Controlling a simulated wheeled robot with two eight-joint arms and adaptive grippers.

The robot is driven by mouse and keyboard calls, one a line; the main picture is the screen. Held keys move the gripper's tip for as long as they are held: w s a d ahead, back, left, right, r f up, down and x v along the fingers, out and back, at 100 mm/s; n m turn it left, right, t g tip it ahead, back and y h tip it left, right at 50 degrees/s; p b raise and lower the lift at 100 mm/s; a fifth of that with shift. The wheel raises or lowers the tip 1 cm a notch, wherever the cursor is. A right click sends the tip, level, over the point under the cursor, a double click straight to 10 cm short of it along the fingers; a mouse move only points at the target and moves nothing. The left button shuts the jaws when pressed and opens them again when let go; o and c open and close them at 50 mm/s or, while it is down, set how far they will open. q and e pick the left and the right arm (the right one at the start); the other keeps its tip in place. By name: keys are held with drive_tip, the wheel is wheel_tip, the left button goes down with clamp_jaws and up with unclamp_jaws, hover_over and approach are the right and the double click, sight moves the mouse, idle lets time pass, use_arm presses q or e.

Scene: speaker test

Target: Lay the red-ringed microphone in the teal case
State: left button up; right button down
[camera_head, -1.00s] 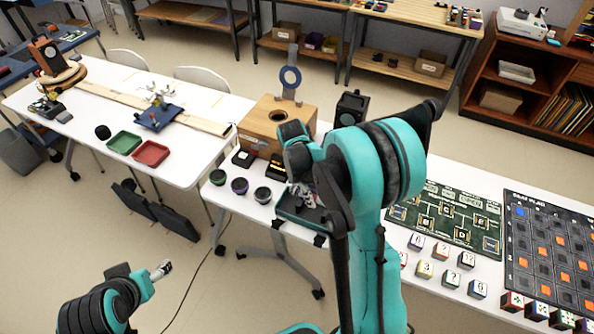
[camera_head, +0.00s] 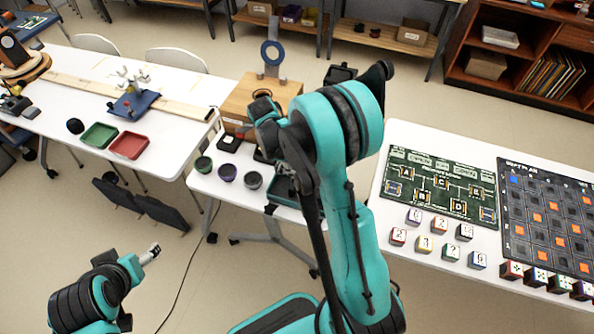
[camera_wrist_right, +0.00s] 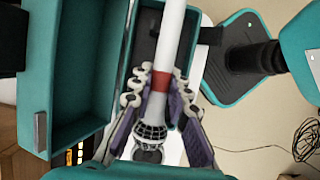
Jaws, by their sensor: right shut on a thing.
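The microphone (camera_wrist_right: 172,40) has a white handle, a red ring and a dark mesh head. My right gripper (camera_wrist_right: 160,82) is shut on it around the red ring, with the mesh head at the bottom of the right wrist view. The open teal case (camera_wrist_right: 78,75) shows to the left of and behind the microphone. I cannot tell whether the two touch. In the head view the case (camera_head: 282,190) is mostly hidden behind my right arm, which also hides the right gripper. My left gripper (camera_head: 151,253) is over the floor, away from the tables; its jaws are too small to read.
A wooden box (camera_head: 258,100) with a ring stand is behind.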

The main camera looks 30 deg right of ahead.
drive_tip(key=shift+f+b, duration=1.05)
drive_tip(key=shift+f, duration=0.65)
drive_tip(key=shift+f+b, duration=1.5)
drive_tip(key=shift+f, duration=0.25)
drive_tip(key=c, duration=1.4)
unclamp_jaws()
drive_tip(key=shift+o, duration=0.2)
drive_tip(key=shift+w, duration=0.1)
drive_tip(key=v, duration=1.2)
